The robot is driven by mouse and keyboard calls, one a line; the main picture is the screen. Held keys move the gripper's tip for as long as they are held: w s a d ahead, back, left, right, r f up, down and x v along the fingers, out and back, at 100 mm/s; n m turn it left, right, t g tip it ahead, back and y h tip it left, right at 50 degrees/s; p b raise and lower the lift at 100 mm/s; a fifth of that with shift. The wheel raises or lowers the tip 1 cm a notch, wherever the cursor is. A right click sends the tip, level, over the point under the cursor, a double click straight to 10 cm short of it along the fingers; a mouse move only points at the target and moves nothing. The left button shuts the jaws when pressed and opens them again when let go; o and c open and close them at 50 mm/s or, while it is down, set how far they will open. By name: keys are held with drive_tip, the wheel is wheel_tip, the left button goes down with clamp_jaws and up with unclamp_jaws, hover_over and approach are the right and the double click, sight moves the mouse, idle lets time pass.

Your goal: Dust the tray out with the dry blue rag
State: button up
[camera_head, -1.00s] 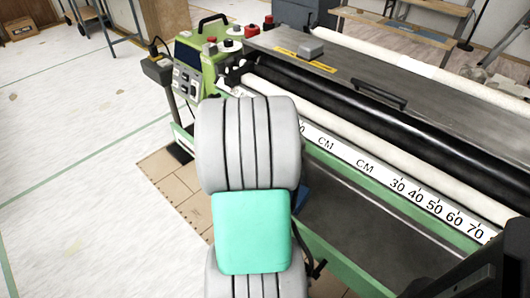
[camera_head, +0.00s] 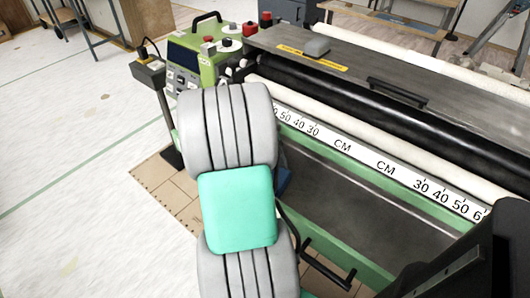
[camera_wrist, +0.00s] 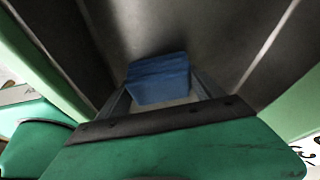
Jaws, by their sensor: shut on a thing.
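The blue rag (camera_wrist: 158,78) is held between the two fingers of my gripper (camera_wrist: 160,95) in the wrist view. A small piece of blue (camera_head: 284,181) also shows at the right edge of my arm in the head view. The tray (camera_head: 352,208) is the long dark grey trough below the ruler strip of the machine. Its dark inner faces (camera_wrist: 200,28) fill the upper part of the wrist view. The rag is over or in the tray; I cannot tell if it touches the bottom. My arm hides the tray's left end in the head view.
The green control panel (camera_head: 195,62) stands at the machine's left end. A white ruler strip (camera_head: 370,160) and rollers (camera_head: 400,130) run above the tray. A black bar handle (camera_head: 325,268) is at the front green rail.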

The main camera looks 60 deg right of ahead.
drive_tip(key=shift+w+d+r+p, duration=0.1)
drive_tip(key=shift+w+r+p, duration=0.4)
drive_tip(key=shift+w, duration=0.15)
drive_tip(key=r+p, duration=0.4)
drive_tip(key=r, duration=0.3)
drive_tip(key=shift+s+r+p, duration=0.15)
drive_tip(key=shift+s+p, duration=0.05)
drive_tip(key=shift+p, duration=0.1)
drive_tip(key=o, duration=0.9)
drive_tip(key=c, duration=0.8)
